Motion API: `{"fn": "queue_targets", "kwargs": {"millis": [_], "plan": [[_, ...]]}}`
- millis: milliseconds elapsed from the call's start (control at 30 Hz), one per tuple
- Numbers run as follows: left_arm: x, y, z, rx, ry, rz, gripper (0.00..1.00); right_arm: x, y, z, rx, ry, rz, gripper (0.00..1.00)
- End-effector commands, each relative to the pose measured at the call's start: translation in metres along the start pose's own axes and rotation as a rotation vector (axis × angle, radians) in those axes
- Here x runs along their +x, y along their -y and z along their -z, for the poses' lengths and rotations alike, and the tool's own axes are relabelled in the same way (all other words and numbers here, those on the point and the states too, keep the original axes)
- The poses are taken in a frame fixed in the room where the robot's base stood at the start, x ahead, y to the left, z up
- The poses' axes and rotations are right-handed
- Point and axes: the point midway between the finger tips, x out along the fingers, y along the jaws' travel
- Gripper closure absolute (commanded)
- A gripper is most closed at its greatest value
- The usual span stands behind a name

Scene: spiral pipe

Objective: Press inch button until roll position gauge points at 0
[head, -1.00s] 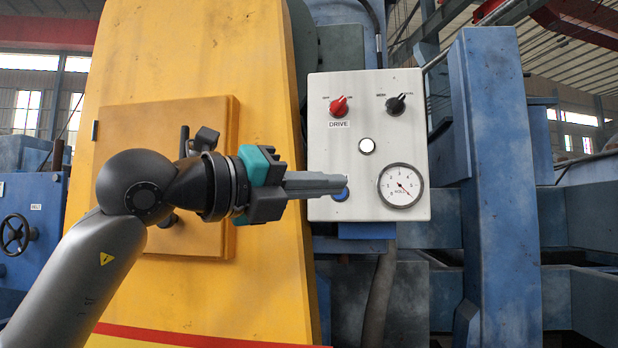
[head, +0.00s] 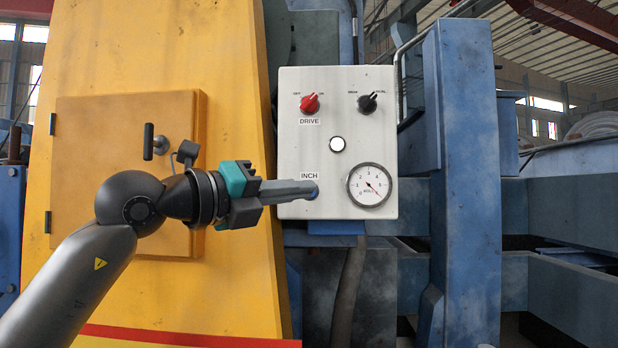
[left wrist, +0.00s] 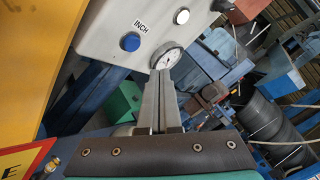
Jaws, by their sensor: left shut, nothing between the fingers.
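A white control panel (head: 338,110) carries the blue inch button (head: 315,193) under an INCH label (head: 309,176). The button also shows fully in the left wrist view (left wrist: 130,41). My left gripper (head: 314,187) is shut and empty, with its fingertips overlapping the button in the head view. In the left wrist view its fingertips (left wrist: 160,75) appear below and right of the button, in front of the gauge. I cannot see contact with the button. My right gripper is not in view.
The panel also has a red DRIVE knob (head: 309,104), a black knob (head: 367,103) and a white round button (head: 337,144). A yellow machine housing (head: 230,90) stands to the left, behind my arm. A blue post (head: 465,160) stands to the right.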

Motion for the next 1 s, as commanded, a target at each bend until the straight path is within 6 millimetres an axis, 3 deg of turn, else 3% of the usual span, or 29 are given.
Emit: {"fn": "queue_targets", "kwargs": {"millis": [67, 300, 1000], "plan": [[0.008, -0.003, -0.008, -0.004, 0.0, -0.002, 1.0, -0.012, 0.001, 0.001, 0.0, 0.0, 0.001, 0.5], [0.022, -0.015, -0.017, -0.001, -0.001, 0.0, 1.0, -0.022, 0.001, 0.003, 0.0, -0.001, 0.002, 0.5], [0.025, -0.018, -0.018, 0.002, 0.0, 0.001, 1.0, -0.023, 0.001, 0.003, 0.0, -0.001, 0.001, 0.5]]}}
